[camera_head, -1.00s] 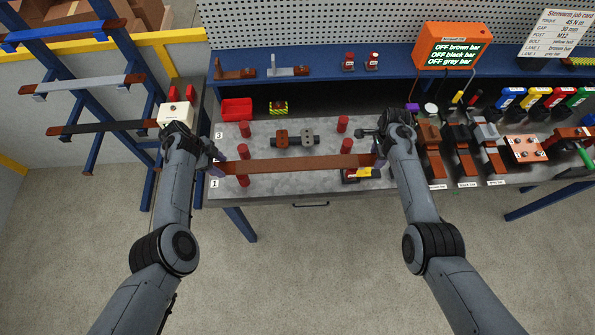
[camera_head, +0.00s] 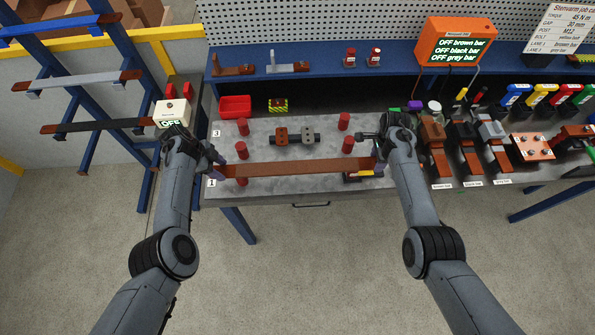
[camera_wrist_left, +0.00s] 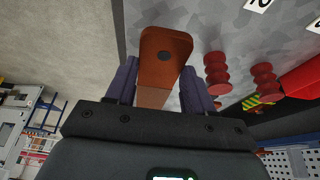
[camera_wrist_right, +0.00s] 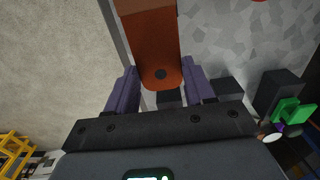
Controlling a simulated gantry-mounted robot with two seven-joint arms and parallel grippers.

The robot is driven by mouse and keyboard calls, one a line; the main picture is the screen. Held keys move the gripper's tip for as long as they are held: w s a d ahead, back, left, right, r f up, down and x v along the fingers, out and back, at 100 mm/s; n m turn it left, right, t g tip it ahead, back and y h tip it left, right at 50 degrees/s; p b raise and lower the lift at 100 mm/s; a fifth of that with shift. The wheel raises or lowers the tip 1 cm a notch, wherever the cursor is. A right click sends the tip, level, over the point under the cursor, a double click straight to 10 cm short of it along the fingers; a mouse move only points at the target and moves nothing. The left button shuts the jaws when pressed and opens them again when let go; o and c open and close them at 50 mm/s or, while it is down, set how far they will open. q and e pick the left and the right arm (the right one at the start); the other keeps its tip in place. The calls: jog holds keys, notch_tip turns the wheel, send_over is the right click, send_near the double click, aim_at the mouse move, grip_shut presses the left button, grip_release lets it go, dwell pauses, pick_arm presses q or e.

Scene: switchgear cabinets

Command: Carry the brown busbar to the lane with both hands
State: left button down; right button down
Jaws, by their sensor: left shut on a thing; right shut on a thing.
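The brown busbar (camera_head: 298,168) is a long flat bar that spans between my two grippers, lying left to right over the front of the grey worktop (camera_head: 262,130). My left gripper (camera_head: 221,171) is shut on its left end. The holed end also shows in the right wrist view (camera_wrist_right: 152,50). The lane labels 1 (camera_head: 212,182) and 3 (camera_head: 216,133) stand at the worktop's left edge.
Red posts (camera_head: 243,126) stand on the worktop at left and right (camera_head: 344,121). Brown and grey clamp blocks (camera_head: 293,136) sit between them. A red bin (camera_head: 236,106) is behind. A yellow-marked item (camera_head: 362,174) lies near the right end. Bar holders (camera_head: 436,140) stand farther right.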

pick_arm(q)
jog(key=shift+w+f, duration=0.1)
jog(key=shift+f, duration=0.05)
pick_arm(e)
jog(key=shift+w+f, duration=0.1)
jog(key=shift+f, duration=0.1)
pick_arm(q)
jog(key=c, duration=0.9)
grip_release()
jog(key=shift+f+b, duration=0.25)
jog(key=shift+b, duration=0.05)
pick_arm(e)
jog(key=c, duration=0.9)
grip_release()
jog(key=shift+f, duration=0.25)
pick_arm(q)
jog(key=o, duration=0.5)
jog(key=shift+r, duration=0.1)
pick_arm(e)
jog(key=o, duration=0.5)
jog(key=shift+r, duration=0.15)
pick_arm(q)
jog(key=shift+r, duration=0.1)
